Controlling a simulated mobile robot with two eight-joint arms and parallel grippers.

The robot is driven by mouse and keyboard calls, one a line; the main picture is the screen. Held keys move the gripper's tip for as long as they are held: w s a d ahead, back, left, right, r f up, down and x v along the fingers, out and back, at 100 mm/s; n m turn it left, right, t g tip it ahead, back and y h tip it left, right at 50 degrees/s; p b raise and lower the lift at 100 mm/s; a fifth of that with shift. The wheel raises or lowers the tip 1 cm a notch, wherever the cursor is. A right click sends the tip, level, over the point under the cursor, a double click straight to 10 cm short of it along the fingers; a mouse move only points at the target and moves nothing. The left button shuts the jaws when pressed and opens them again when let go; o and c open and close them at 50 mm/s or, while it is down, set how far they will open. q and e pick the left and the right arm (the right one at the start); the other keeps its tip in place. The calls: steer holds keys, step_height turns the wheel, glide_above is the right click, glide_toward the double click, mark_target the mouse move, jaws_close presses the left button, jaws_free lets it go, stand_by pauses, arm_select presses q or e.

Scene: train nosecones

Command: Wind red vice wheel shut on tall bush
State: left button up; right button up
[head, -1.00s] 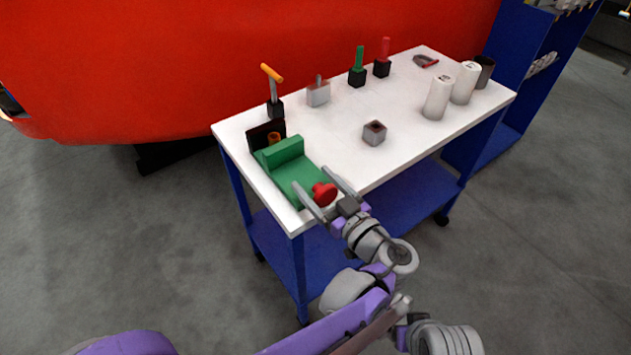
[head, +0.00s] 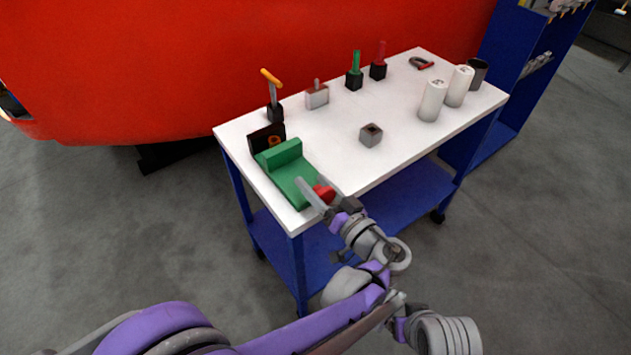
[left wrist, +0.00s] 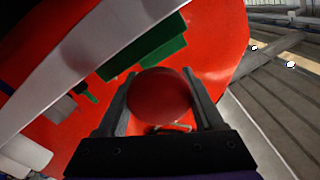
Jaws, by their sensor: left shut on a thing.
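The green vice (head: 294,178) lies along the left end of the white table. Its raised green jaw (head: 279,154) faces a dark jaw plate (head: 262,138). An orange-brown bush (head: 275,141) stands between them, partly hidden; I cannot tell whether the green jaw touches it. The red vice wheel (head: 325,193) is at the vice's near end. My left gripper (head: 315,186) is shut on the wheel, with a finger on either side. The wheel also shows as a round red disc (left wrist: 158,96) between the fingers in the left wrist view. My right gripper is not in view.
On the white table (head: 335,135) stand an orange-handled tool (head: 271,85), a grey block (head: 317,96), green (head: 355,65) and red (head: 379,56) tools in black holders, a grey hollow cube (head: 371,135) and white cylinders (head: 432,101). A large red body (head: 200,60) is behind.

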arm_select(q)
steer(key=o, duration=1.4)
steer(key=shift+c, duration=0.2)
